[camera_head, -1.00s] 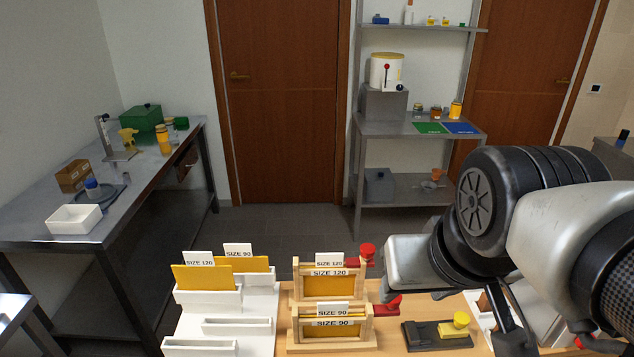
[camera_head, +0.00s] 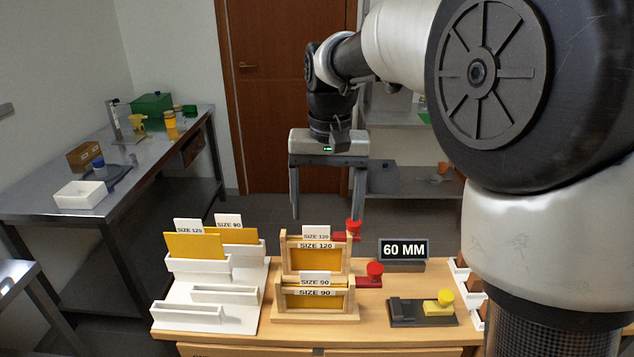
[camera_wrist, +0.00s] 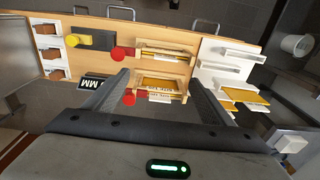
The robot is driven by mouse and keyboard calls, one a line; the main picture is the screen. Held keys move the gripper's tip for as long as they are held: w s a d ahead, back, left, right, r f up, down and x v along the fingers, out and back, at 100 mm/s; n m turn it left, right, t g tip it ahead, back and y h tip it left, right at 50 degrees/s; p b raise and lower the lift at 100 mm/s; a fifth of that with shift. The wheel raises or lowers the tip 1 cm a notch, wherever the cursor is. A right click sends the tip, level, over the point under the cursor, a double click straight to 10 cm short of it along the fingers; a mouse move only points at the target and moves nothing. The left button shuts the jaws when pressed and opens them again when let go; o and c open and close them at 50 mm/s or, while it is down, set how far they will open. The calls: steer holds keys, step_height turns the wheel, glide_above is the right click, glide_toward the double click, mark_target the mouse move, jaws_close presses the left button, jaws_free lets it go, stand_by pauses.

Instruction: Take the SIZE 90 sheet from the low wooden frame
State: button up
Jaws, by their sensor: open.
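The low wooden frame (camera_head: 347,301) stands at the front of the wooden table, labelled SIZE 90. A yellow sheet (camera_head: 315,301) sits upright in it, with a white SIZE 90 tab (camera_head: 316,282) above its top edge. In the wrist view the low frame (camera_wrist: 194,48) is the one farther from my jaws. A taller frame labelled SIZE 120 (camera_head: 284,254) stands just behind it with its own yellow sheet. My gripper (camera_head: 325,212) is open and empty, pointing down, above and behind the frames; the wrist view also shows the jaws (camera_wrist: 160,88) apart.
A white slotted rack (camera_head: 246,313) with yellow sheets is left of the frames. Red knobs (camera_head: 375,270) stick out at the frames' right. A 60 MM sign (camera_head: 403,250) and a dark block with a yellow knob (camera_head: 445,298) are further right.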

step_height(320, 180, down, 2)
steer(key=w+a+f, duration=0.1)
steer(key=w+a, duration=0.1)
steer(key=b, duration=0.1)
glide_above(315, 272)
steer(key=shift+g, duration=0.3)
steer(key=f, duration=1.1)
steer(key=shift+d+f, duration=0.25)
steer(key=shift+f, duration=0.05)
steer(key=shift+w+a+f, duration=0.1)
steer(key=shift+a+f, duration=0.05)
steer(key=shift+f, duration=1.2)
steer(key=shift+a+f, duration=0.1)
steer(key=shift+f, duration=1.25)
steer(key=shift+c, duration=0.6)
steer(key=c, duration=1.3)
steer(key=shift+r, duration=0.1)
